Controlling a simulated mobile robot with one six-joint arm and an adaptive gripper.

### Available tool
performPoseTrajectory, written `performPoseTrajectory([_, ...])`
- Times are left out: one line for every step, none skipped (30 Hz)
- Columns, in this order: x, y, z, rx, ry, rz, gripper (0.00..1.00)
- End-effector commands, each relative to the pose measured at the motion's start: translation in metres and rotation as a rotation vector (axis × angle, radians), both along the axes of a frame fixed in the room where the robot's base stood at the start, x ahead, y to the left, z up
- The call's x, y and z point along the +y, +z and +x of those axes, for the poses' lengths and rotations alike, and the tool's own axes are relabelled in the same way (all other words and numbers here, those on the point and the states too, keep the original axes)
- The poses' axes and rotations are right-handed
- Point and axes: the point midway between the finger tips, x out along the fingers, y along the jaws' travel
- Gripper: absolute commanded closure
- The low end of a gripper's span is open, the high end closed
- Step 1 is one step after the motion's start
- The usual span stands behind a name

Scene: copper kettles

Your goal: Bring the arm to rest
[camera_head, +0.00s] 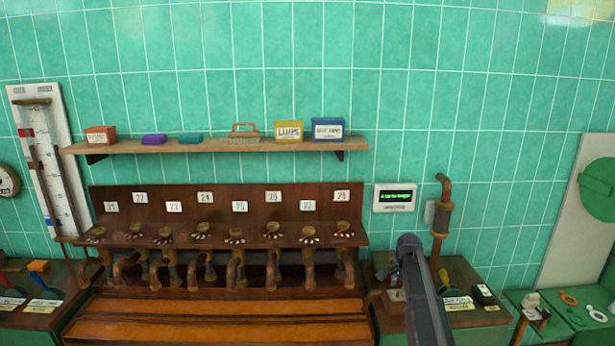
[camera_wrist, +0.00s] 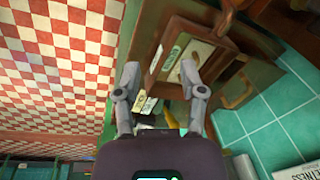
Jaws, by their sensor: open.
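My gripper (camera_wrist: 159,72) shows in the wrist view with its two grey fingers spread apart and nothing between them. Beyond the fingertips is a brown wooden box or frame (camera_wrist: 172,45) with a pale label plate on it; the fingers appear apart from it, though the depth is hard to judge. In the head view my dark grey arm rises from the bottom edge in front of the right-hand cabinet (camera_head: 462,275). The gripper itself cannot be made out clearly there.
A wooden rack (camera_head: 160,195) with numbered tags and several taps stands left of my arm. A shelf (camera_head: 200,147) above holds boxes. A copper pipe (camera_head: 441,210) and a small display (camera_head: 394,198) are near my arm. A checkered floor (camera_wrist: 60,60) lies left in the wrist view.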

Motion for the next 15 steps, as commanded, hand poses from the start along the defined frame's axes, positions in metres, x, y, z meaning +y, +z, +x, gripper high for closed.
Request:
performPoseTrajectory([0.016,-0.01,-0.03,0.008,0.063,-0.007,0.48])
performPoseTrajectory([0.023,-0.013,-0.042,0.013,0.104,-0.013,0.48])
performPoseTrajectory([0.032,-0.017,-0.06,0.021,0.164,-0.02,0.48])
performPoseTrajectory([0.04,-0.02,-0.073,0.025,0.208,-0.025,0.48])
performPoseTrajectory([0.047,-0.023,-0.085,0.03,0.253,-0.03,0.48])
performPoseTrajectory([0.056,-0.027,-0.103,0.036,0.312,-0.036,0.48])
performPoseTrajectory([0.062,-0.03,-0.116,0.042,0.356,-0.04,0.48])
performPoseTrajectory([0.069,-0.033,-0.128,0.047,0.4,-0.045,0.48])
performPoseTrajectory([0.077,-0.037,-0.146,0.053,0.46,-0.05,0.48])
performPoseTrajectory([0.082,-0.04,-0.158,0.057,0.504,-0.054,0.48])
performPoseTrajectory([0.088,-0.043,-0.171,0.063,0.548,-0.057,0.48])
performPoseTrajectory([0.095,-0.047,-0.189,0.069,0.608,-0.062,0.48])
performPoseTrajectory([0.101,-0.05,-0.202,0.074,0.652,-0.065,0.48])
performPoseTrajectory([0.105,-0.053,-0.215,0.079,0.695,-0.068,0.48])
performPoseTrajectory([0.111,-0.057,-0.232,0.084,0.753,-0.073,0.48])
